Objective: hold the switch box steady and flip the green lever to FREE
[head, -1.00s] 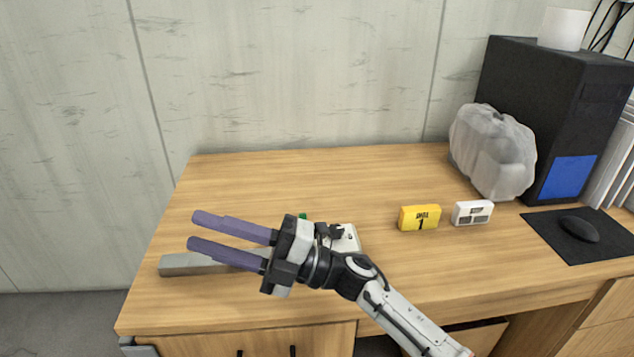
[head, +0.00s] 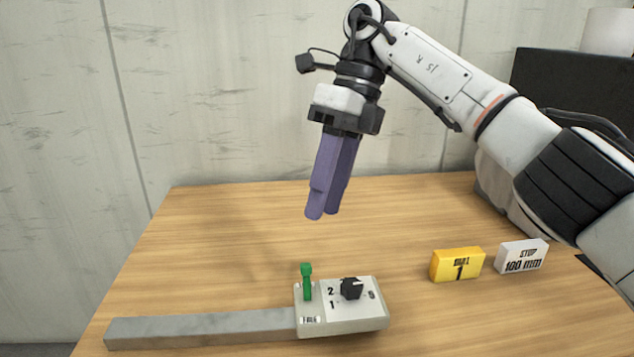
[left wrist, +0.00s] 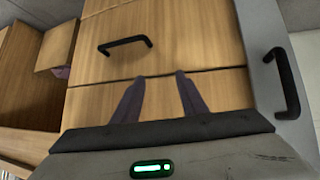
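The switch box (head: 345,326) is a pale box on the desk, with a black knob (head: 351,289) and the marks 2 and 1 on top. Its green lever (head: 307,283) stands up near the box's left end, above a small label too small to read surely. A long grey bar (head: 200,327) runs left from the box. My right gripper (head: 323,214) hangs above and behind the box, fingers pointing down, touching nothing. Its fingers overlap in view, so their gap is unclear. My left gripper (left wrist: 160,77) is open and empty in the left wrist view, before wooden drawer fronts.
A yellow block marked 1 (head: 457,265) and a white STOP 100 mm block (head: 521,256) stand right of the box. A black computer case (head: 570,85) is at the back right, partly behind my right arm. The desk (head: 220,240) behind the bar is clear.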

